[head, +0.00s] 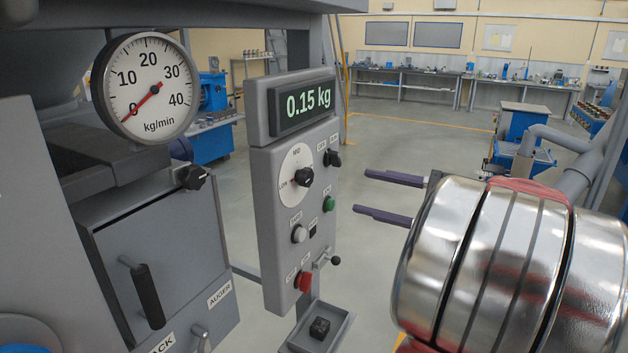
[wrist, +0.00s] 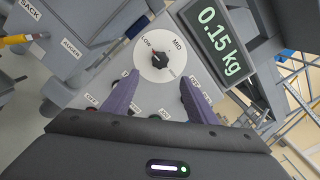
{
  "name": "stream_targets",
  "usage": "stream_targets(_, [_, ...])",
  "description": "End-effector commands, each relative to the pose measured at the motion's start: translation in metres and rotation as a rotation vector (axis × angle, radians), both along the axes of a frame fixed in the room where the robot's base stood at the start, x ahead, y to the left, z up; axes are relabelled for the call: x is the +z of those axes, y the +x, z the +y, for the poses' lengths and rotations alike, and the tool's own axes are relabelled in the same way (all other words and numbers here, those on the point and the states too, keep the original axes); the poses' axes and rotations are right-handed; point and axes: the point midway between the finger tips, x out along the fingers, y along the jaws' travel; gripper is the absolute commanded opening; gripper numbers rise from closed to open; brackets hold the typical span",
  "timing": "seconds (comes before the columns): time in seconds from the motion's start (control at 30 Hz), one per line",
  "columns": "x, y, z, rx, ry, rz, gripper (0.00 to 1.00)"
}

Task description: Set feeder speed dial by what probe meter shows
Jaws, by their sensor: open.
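The round dial (head: 304,177) on the grey control panel has a black knob and a white plate marked LOW and MID. It also shows in the wrist view (wrist: 158,60); its knob's exact setting is hard to tell. A digital display (head: 304,102) above it reads 0.15 kg. A round gauge (head: 148,85) marked kg/min has its red needle at about 0. No meter is labelled as a probe meter. My gripper (head: 362,192) is open and empty, right of the panel and apart from it. In the wrist view its fingers (wrist: 159,77) point toward the dial.
The panel also has a green button (head: 329,203), a white button (head: 299,234), a red knob (head: 303,282) and a black switch (head: 332,158). Below is a tray (head: 340,332) with a black block (head: 319,327). A black-handled hatch labelled AUGER (head: 165,255) stands left.

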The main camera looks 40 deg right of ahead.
Motion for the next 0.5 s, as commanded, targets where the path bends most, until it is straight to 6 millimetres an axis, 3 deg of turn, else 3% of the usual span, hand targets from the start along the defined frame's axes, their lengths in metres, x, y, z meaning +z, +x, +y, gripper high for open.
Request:
stream_targets(0.23, [0.000, 0.013, 0.005, 0.003, -0.002, -0.001, 0.53])
stream_targets(0.5, [0.000, 0.046, 0.017, 0.004, -0.002, -0.001, 0.53])
